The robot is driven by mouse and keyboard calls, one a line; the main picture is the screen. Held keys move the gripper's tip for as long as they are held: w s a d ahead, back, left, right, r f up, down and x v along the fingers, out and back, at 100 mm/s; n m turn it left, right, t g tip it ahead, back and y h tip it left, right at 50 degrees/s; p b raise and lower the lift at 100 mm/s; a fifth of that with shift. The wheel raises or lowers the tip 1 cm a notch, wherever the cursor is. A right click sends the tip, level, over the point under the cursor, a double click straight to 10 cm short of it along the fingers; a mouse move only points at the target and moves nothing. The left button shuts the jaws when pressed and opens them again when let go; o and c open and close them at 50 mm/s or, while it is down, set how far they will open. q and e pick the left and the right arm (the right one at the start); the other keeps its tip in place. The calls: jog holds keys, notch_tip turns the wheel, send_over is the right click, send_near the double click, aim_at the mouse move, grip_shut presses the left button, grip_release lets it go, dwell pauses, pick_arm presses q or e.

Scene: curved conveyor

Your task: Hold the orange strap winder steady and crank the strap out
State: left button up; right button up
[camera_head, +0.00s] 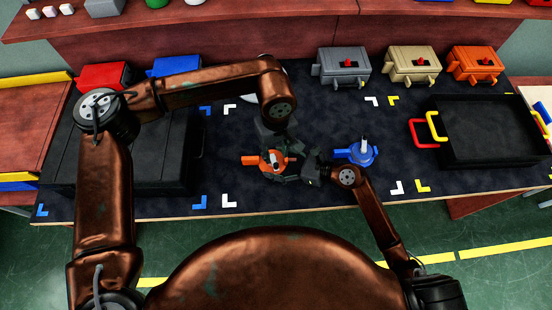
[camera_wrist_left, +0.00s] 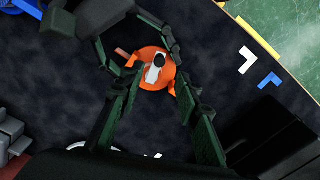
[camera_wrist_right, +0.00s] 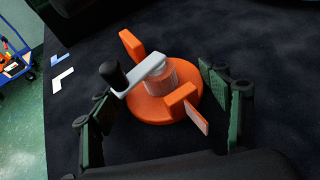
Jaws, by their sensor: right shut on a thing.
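The orange strap winder (camera_head: 264,161) sits on the dark mat at the table's middle. In the right wrist view the winder (camera_wrist_right: 160,110) shows a round orange body, a grey crank arm with a black knob (camera_wrist_right: 112,75), and a short pale strap end (camera_wrist_right: 197,119). My right gripper (camera_head: 298,170) is low beside it, its fingers on both sides, shut on the winder. My left gripper (camera_head: 277,140) is above the winder from the far side. In the left wrist view its fingers (camera_wrist_left: 158,92) are apart, with the winder (camera_wrist_left: 148,75) beyond them; nothing shows between the pads.
A blue winder (camera_head: 356,153) stands just right of my right gripper. Grey, beige and orange boxes (camera_head: 414,66) line the back. A black tray (camera_head: 485,153) is at right; a black case (camera_head: 60,155) is at left. White corner marks lie on the mat.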

pick_arm(q)
notch_tip(320, 180, up, 5)
jog(key=shift+f, duration=0.1)
pick_arm(e)
jog(key=shift+f, duration=0.1)
dwell(0.3)
jog(key=o, duration=1.6)
jog(key=shift+o, duration=0.2)
